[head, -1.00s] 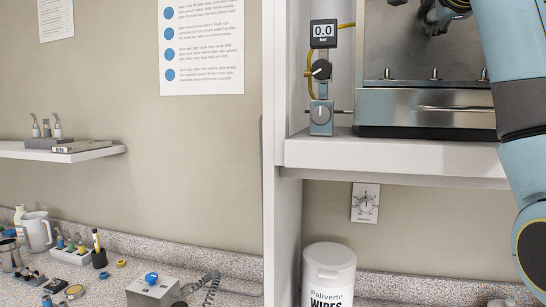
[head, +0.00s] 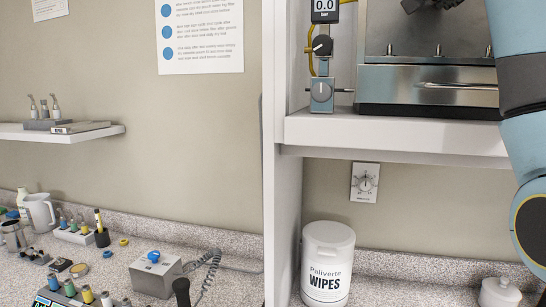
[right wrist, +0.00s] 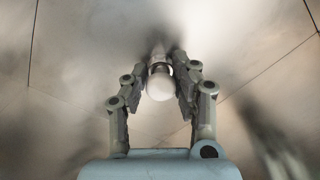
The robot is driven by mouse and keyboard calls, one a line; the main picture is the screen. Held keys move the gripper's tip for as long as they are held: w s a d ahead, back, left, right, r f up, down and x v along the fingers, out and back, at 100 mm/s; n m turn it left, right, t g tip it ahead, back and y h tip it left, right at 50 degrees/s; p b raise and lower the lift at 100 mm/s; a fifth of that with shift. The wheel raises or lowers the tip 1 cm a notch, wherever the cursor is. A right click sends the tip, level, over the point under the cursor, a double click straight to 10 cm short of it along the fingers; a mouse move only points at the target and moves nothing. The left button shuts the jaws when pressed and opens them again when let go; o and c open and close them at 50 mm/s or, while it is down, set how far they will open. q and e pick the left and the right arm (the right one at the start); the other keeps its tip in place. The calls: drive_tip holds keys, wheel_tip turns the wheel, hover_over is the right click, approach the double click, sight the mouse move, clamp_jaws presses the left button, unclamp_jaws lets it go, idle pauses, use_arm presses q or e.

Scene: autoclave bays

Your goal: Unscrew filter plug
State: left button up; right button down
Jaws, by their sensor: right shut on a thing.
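In the right wrist view a pale, rounded plug (right wrist: 160,83) sits between the fingers of my right gripper (right wrist: 173,86), which is shut on it. A narrower metal collar shows just behind the plug, close to a smooth metal surface. Threads are not visible. In the head view part of my right gripper (head: 438,4) shows at the top edge, in front of the steel autoclave (head: 430,86). The plug cannot be made out there. My left gripper is in neither view.
The autoclave stands on a white shelf (head: 390,133), beside a gauge and valve unit (head: 321,92). Below are a wipes tub (head: 328,262) and a wall dial (head: 364,183). A speckled counter at left holds a grey box (head: 155,273), a jug (head: 40,211) and several small items.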

drive_tip(key=n, duration=0.6)
drive_tip(key=shift+f+n, duration=0.1)
drive_tip(key=shift+n, duration=0.3)
drive_tip(key=c, duration=1.2)
unclamp_jaws()
